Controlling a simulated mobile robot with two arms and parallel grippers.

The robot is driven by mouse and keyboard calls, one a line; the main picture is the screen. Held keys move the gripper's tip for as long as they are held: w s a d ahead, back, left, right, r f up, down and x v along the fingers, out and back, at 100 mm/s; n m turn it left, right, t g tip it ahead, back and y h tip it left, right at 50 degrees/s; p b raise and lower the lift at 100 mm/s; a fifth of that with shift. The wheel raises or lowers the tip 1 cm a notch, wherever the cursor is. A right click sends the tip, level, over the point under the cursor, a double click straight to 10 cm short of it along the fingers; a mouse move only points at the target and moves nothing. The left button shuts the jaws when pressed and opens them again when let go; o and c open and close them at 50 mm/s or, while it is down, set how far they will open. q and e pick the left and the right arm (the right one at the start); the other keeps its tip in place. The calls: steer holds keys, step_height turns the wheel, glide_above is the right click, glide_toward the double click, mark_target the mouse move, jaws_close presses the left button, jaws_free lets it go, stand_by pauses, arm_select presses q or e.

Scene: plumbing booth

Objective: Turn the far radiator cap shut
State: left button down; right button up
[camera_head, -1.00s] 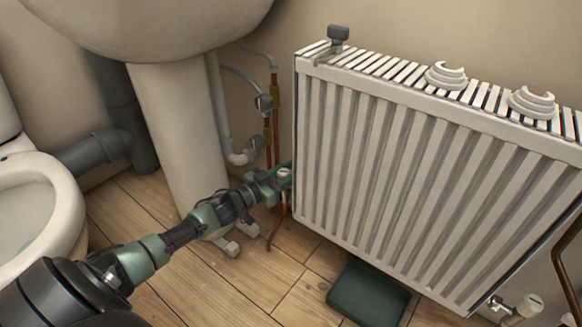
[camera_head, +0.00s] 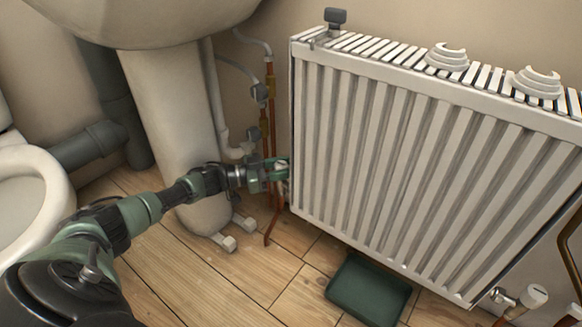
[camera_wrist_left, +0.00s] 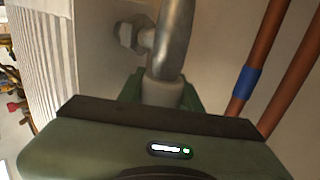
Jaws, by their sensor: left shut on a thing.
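The white radiator (camera_head: 400,170) stands against the wall on the right in the head view. My left gripper (camera_head: 279,171) is at its lower left edge and is shut on the far radiator cap. In the left wrist view the pale far cap (camera_wrist_left: 164,92) sits between the green jaws, with a grey metal valve pipe (camera_wrist_left: 174,45) right beyond it. The jaws hide much of the cap, so how far it is turned cannot be told. The near cap (camera_head: 532,297) is white and sits at the radiator's lower right corner. My right gripper is not in view.
Copper pipes (camera_head: 267,115) run up the wall just left of my left gripper. The basin pedestal (camera_head: 175,120) and toilet (camera_head: 30,200) stand to the left. A dark green tray (camera_head: 368,291) lies on the floor below the radiator. White rings (camera_head: 447,58) rest on the radiator top.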

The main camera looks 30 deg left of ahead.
arm_select(q)
steer(key=c, duration=1)
jaws_free()
steer(key=shift+o, duration=0.2)
steer(key=shift+d, duration=0.1)
